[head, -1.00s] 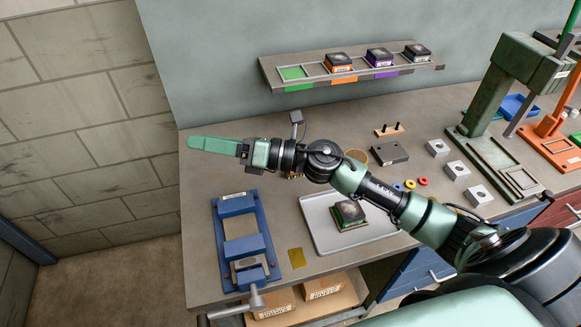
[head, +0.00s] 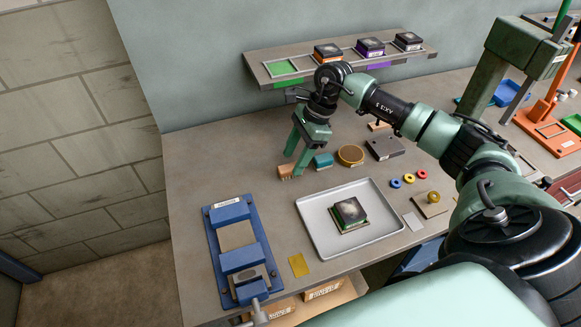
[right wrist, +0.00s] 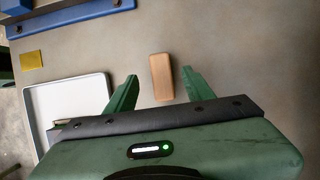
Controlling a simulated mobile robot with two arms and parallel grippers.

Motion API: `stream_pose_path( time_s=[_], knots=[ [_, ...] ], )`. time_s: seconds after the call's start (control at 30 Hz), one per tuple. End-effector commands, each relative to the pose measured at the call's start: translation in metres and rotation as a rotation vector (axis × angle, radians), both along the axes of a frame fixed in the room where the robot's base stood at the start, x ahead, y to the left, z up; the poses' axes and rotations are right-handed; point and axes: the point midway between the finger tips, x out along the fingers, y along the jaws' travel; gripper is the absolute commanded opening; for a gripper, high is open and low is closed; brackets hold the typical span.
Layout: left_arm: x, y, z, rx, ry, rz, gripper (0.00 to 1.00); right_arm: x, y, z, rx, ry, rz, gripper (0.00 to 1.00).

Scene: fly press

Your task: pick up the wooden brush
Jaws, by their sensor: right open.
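The wooden brush (head: 286,172) lies on the bench left of a teal block, with pale bristles showing at its lower edge. My right gripper (head: 294,165) points down at it with its fingers apart and empty. In the right wrist view the brush's plain wooden back (right wrist: 161,78) shows between the two open fingers (right wrist: 159,76), closer to the right one. The gap in height between fingertips and brush is hard to tell. My left gripper is not in view.
The teal block (head: 323,160) and a round brown-topped disc (head: 350,155) stand just right of the brush. A grey tray (head: 312,213) with a dark block lies in front. A blue fixture (head: 222,215) is at the left. A shelf (head: 258,73) hangs behind.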

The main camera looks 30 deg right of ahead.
Motion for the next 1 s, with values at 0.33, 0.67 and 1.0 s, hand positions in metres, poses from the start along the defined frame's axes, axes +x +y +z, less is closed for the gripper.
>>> stream_pose_path(
  time_s=[0.33,0.67,1.0],
  knots=[
    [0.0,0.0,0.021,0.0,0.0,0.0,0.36,0.005,0.012,-0.037,0.001,0.001,0.0,0.53],
    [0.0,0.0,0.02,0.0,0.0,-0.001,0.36,0.005,0.012,-0.037,0.001,0.0,0.0,0.17],
    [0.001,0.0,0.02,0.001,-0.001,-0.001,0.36,0.005,0.012,-0.037,0.002,0.0,0.0,0.0]
  ],
)
